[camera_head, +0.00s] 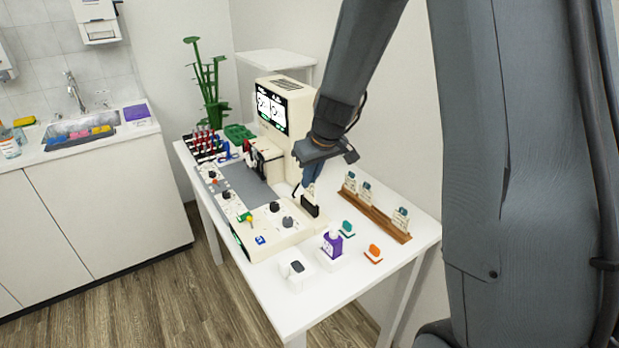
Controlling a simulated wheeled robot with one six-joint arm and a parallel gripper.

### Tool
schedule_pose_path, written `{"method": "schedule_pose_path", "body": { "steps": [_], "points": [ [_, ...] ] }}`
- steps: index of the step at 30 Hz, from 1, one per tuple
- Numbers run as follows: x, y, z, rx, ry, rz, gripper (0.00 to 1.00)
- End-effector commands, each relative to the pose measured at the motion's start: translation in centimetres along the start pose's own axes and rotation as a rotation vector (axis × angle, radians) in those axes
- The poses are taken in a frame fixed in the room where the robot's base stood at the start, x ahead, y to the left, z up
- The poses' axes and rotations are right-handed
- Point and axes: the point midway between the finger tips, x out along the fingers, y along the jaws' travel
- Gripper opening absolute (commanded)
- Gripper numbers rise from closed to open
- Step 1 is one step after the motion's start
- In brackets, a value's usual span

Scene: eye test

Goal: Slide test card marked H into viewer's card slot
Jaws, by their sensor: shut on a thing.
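My gripper (311,178) points down beside the right side of the cream viewer (285,110). It is shut on a small pale card (309,189), of which only a sliver shows below the fingers. The card's letter cannot be read. Right below the card is a black slot-like piece (310,208) by the viewer's base. I cannot tell whether the card's lower edge is in it or just above it. A brown wooden rack (378,217) to the right holds three upright cards, with a wide gap before the nearest card (401,219).
The viewer's control base (258,228) with knobs fills the table's middle. A purple bottle (332,244), an orange piece (373,252) and a teal piece (347,228) stand near the front. Coloured-handled items (207,146) and a green plant (207,82) are at the back left.

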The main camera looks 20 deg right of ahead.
Motion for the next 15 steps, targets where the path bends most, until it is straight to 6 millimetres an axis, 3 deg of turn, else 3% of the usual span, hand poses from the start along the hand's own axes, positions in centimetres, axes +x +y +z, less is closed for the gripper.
{"method": "schedule_pose_path", "body": {
  "steps": [15],
  "points": [
    [1.3, 0.0, 0.5, 0.0, 0.001, 0.0, 0.0]
  ]
}}
